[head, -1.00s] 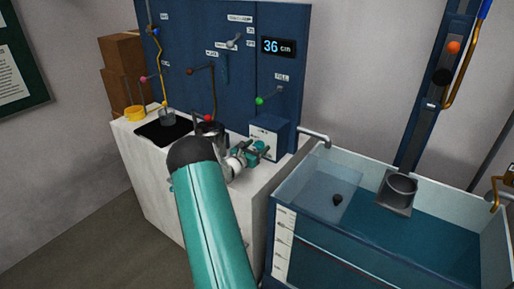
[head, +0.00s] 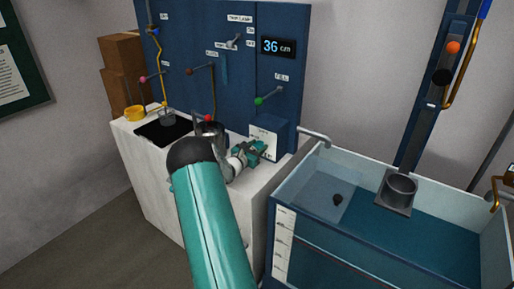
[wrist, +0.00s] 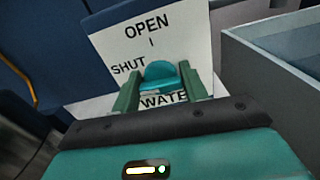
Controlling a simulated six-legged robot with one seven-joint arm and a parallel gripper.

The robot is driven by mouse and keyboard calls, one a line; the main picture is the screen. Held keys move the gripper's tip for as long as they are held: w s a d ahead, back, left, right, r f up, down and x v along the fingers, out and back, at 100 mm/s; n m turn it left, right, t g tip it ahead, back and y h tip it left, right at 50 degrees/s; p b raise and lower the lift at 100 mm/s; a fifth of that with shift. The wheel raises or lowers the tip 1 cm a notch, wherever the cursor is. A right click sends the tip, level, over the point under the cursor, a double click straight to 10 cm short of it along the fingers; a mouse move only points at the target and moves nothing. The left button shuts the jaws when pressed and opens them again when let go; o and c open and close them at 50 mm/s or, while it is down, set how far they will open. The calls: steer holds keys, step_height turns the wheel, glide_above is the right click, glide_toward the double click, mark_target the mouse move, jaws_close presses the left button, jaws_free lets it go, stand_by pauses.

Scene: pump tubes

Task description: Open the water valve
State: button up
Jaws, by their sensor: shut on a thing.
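The water valve has a teal rounded handle (wrist: 160,75) in front of a white plate (wrist: 190,45) marked OPEN, SHUT and WATER. The plate also shows in the head view (head: 266,136) on the blue box beside the tank. My gripper (wrist: 161,88) has its two dark green fingers on either side of the handle and is shut on it. In the head view my gripper (head: 256,150) is at the plate and hides the handle. The handle's pointing direction is hard to tell.
A green-knobbed lever (head: 265,99) is above the valve. A display (head: 279,47) reads 36 cm.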

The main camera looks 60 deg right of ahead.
steer(key=m, duration=0.4)
steer(key=shift+m, duration=0.3)
steer(key=m, duration=0.4)
steer(key=shift+s+f+m, duration=0.1)
steer(key=shift+s+m, duration=0.05)
steer(key=shift+m, duration=0.15)
steer(key=m, duration=0.4)
steer(key=shift+f+m, duration=0.1)
steer(key=shift+m, duration=1.9)
steer(key=o, duration=1)
steer(key=shift+a, duration=0.1)
steer(key=a, duration=0.4)
steer(key=w+a, duration=0.1)
steer(key=a, duration=0.4)
steer(key=w+a, duration=0.1)
steer(key=a, duration=0.3)
steer(key=shift+a, duration=0.3)
